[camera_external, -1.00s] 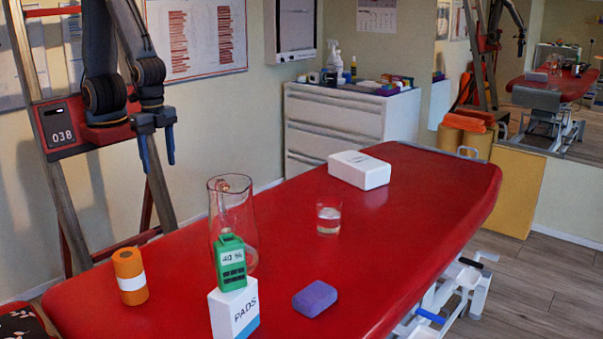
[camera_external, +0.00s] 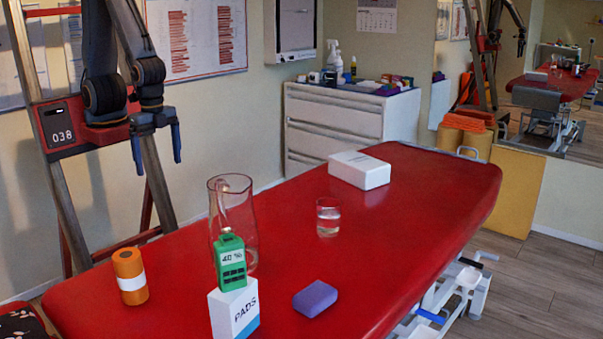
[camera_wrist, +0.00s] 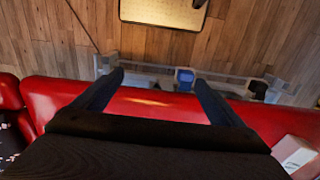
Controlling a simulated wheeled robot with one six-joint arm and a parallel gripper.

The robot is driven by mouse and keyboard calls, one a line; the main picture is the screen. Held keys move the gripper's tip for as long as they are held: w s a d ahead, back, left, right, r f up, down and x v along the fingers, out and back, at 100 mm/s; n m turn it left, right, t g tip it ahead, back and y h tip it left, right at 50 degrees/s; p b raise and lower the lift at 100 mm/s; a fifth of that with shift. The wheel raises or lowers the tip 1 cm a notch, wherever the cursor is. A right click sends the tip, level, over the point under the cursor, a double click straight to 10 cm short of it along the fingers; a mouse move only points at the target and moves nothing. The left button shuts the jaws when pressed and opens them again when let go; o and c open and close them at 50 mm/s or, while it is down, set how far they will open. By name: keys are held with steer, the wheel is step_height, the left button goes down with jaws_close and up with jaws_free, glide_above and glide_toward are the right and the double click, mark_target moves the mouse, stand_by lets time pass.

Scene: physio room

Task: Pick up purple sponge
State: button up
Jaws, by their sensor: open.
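The purple sponge (camera_external: 315,298) lies flat on the red treatment table (camera_external: 400,230), near its front edge in the external view. My gripper (camera_external: 157,154) is high at the upper left, above and behind the table, far from the sponge. Its two blue fingers point down, spread apart with nothing between them. In the wrist view my gripper (camera_wrist: 158,80) shows both fingers apart over the table edge and floor. The sponge is not visible in the wrist view.
A white PADS box (camera_external: 234,310) with a green device (camera_external: 231,265) on it stands left of the sponge. A glass jug (camera_external: 233,205), a tumbler (camera_external: 328,217), an orange roll (camera_external: 130,276) and a white box (camera_external: 359,170) stand on the table. The table around the sponge's right is clear.

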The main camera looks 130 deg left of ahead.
steer(key=shift+r, duration=0.15)
step_height(320, 180, up, 11)
steer(key=w+d+r+t+b, duration=0.1)
steer(key=w+r+b, duration=0.15)
steer(key=w, duration=1.15)
steer(key=w+r+t+b, duration=0.1)
steer(key=w+b, duration=0.2)
steer(key=w, duration=1)
steer(key=m+t+h+b, duration=0.1)
steer(key=m+t+b, duration=0.15)
steer(key=b, duration=0.45)
glide_above(314, 291)
steer(key=s+a, duration=0.1)
steer(key=s, duration=0.2)
step_height(314, 291, down, 20)
steer(key=shift+x, duration=3.6)
steer(key=shift+s+d, duration=0.1)
steer(key=shift+d, duration=0.1)
steer(key=c, duration=1.1)
